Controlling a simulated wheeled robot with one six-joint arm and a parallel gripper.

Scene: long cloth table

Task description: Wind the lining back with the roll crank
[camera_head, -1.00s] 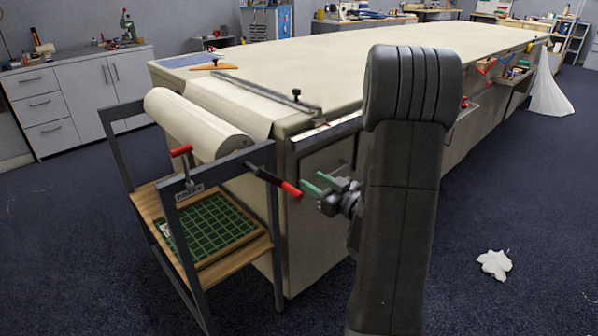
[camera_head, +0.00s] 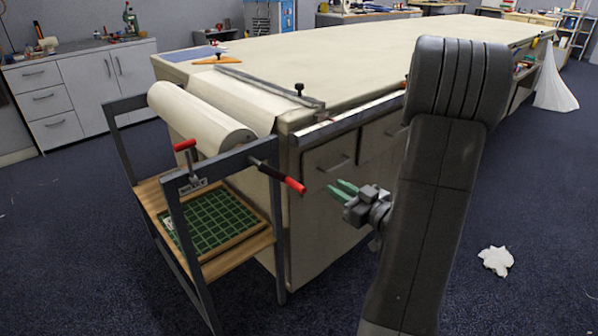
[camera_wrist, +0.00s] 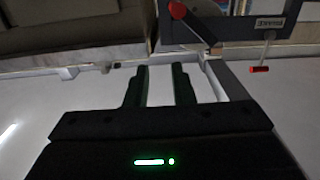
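The roll (camera_head: 195,118) of off-white lining lies across a dark metal frame (camera_head: 172,215) at the near end of the table. The roll crank (camera_head: 268,169) has a black arm and a red handle (camera_head: 295,186) on the frame's right side. My gripper (camera_head: 341,190) is open and empty, a short way right of the red handle, with clear space between them. In the wrist view the green fingers (camera_wrist: 161,88) stand apart with nothing between them. The red handle end (camera_wrist: 178,10) shows there at the top, beyond the fingers.
The long cloth table (camera_head: 330,70) has drawers along its side. A red-topped lever (camera_head: 185,146) stands on the frame's front. A wooden shelf with a green grid mat (camera_head: 212,222) sits below the roll. A white crumpled piece (camera_head: 495,261) lies on the open floor at right.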

